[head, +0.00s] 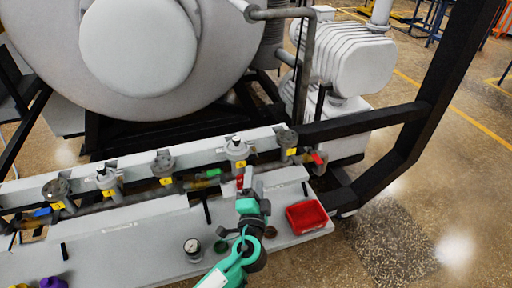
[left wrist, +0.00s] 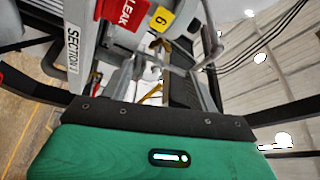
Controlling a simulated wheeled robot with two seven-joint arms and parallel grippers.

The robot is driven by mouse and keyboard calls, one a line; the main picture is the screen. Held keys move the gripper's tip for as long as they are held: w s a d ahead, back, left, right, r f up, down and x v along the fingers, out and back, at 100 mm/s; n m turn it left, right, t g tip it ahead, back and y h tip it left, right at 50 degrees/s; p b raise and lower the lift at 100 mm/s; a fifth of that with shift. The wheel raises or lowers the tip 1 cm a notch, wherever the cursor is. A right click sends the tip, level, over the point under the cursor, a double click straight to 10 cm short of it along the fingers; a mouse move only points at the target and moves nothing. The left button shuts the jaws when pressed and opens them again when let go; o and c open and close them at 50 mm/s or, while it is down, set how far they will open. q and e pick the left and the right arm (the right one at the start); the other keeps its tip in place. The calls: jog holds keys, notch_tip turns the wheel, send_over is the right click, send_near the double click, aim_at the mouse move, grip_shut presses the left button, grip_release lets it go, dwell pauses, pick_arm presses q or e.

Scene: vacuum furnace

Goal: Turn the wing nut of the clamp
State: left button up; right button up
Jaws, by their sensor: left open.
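My left gripper (head: 252,183) reaches in from the bottom in the head view. Its grey fingers are open and point at a grey clamped fitting (head: 236,149) on the manifold, just beyond them. This fitting bears a yellow number tag, and a red tag (head: 239,181) hangs below it, beside the fingers. In the left wrist view the red tag (left wrist: 125,13) reads LEAK, and the yellow tag (left wrist: 161,18) reads 6. A thin brass-coloured piece (left wrist: 152,94) shows beyond the gripper body there. I cannot make out the wing nut clearly, nor tell whether a finger touches the clamp. My right gripper is out of view.
Several similar fittings line the rail, with a red-handled valve (head: 318,158) at its right. A red tray (head: 307,216) and a round gauge (head: 193,247) are on the white bench (head: 125,228). A black frame post (head: 440,90) stands right. The large vessel (head: 140,45) fills the back.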

aim_at(256, 154)
pick_arm(q)
jog(key=w+p, duration=0.1)
jog(key=w, duration=0.2)
jog(key=w+r, duration=0.1)
jog(key=w, duration=0.3)
jog(key=w+p, duration=0.1)
jog(key=w, duration=0.3)
jog(key=shift+d+r+p, duration=0.25)
jog(key=shift+r+p, duration=0.05)
jog(key=shift+p, duration=0.05)
jog(key=shift+w, duration=0.65)
